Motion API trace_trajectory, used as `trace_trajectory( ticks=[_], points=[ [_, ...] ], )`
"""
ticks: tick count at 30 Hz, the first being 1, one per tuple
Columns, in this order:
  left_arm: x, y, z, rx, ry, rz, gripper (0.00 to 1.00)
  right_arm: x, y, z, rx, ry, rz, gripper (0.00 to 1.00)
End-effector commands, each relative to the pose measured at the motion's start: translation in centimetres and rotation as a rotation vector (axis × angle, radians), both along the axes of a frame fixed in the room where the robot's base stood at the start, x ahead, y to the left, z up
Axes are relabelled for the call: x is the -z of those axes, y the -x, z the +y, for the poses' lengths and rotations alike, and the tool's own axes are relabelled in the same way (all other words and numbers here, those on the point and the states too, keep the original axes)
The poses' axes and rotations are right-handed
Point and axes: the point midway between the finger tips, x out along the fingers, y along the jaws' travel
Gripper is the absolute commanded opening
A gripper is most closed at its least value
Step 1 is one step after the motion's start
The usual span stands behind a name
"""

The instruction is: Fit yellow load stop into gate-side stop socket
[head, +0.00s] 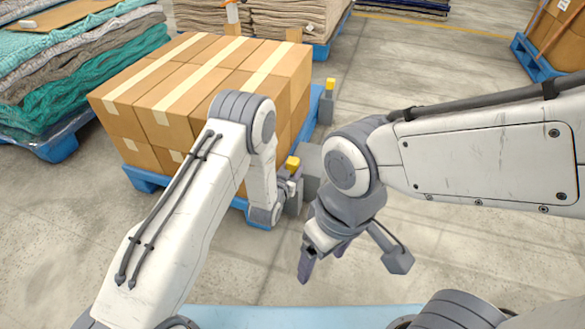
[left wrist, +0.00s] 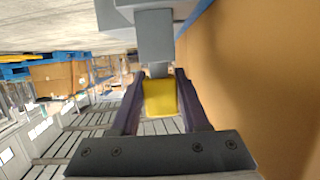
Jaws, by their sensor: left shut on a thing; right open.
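The yellow load stop (head: 292,163) is beside the near right corner of the carton-loaded blue pallet (head: 258,217). My left gripper (head: 291,184) is shut on it. In the left wrist view the yellow block (left wrist: 160,98) sits between the two dark fingers, with a grey bar (left wrist: 155,40) just beyond it in line. Grey socket-like parts (head: 310,160) stand by that pallet corner, partly hidden by my right arm. I cannot tell whether the stop is inside a socket. My right gripper (head: 322,262) is open and empty, pointing down over the floor.
Brown cartons (head: 190,85) are stacked on the pallet, close beside my left gripper. Another yellow piece (head: 330,84) tops a grey post (head: 326,106) at the far right corner. Teal and grey mats (head: 80,65) are piled at left. Floor at front right is clear.

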Motion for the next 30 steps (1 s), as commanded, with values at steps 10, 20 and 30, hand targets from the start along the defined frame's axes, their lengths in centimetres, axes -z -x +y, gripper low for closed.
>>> trace_trajectory(
  ticks=[10, 20, 30],
  points=[
    [0.9, 0.0, 0.0, 0.0, 0.001, -0.002, 0.0, 0.7, 0.0, 0.0, 0.0, 0.0, 0.0, 0.8],
    [1.7, 0.0, 0.0, 0.0, 0.001, -0.002, 0.0, 1.3, 0.0, 0.0, 0.0, 0.0, 0.0, 0.8],
    [1.8, 0.0, 0.0, 0.0, 0.0, 0.0, 0.8, 1.3, 0.0, 0.0, 0.0, 0.0, 0.0, 0.8]
  ],
)
